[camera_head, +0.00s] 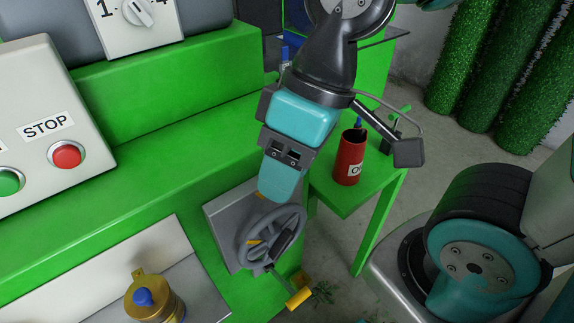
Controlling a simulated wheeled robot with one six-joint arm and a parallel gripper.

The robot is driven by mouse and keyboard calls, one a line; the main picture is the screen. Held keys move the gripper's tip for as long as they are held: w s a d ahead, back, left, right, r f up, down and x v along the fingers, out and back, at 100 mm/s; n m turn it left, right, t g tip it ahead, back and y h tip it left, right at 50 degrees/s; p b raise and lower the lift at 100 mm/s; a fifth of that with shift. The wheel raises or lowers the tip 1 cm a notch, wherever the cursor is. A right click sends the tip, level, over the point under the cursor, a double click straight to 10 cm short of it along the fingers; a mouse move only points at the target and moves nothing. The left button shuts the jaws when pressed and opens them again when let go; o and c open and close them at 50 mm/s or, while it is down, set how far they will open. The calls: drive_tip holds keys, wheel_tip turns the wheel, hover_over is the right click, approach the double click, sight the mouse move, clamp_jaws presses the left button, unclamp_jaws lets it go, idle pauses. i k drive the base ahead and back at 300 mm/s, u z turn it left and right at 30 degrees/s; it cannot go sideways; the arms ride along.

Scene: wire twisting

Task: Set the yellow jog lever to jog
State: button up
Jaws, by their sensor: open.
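A yellow grip (298,299) sits on the end of a thin rod low on the green machine, just below the grey handwheel (246,256); it looks like the jog lever. The rod's upper part passes behind or beside the wheel, and I cannot read any jog marking. My gripper (277,196) points down above the handwheel, with its teal finger end over the wheel's upper rim. It is open and I see nothing held in it. It appears apart from the yellow grip. Whether its tip touches the wheel cannot be told.
A control box with a red STOP button (67,155) is at left. A brass pot (152,300) with a blue knob stands at lower left. A red can (349,157) stands on a green side table (340,198). Open floor (330,240) lies right of the machine.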

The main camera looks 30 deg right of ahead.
sight(297, 298)
drive_tip(key=z, duration=0.85)
drive_tip(key=k, duration=0.65)
drive_tip(key=u, duration=0.65)
drive_tip(key=i, duration=0.5)
drive_tip(key=z, duration=0.35)
drive_tip(key=k, duration=0.8)
drive_tip(key=u, duration=0.2)
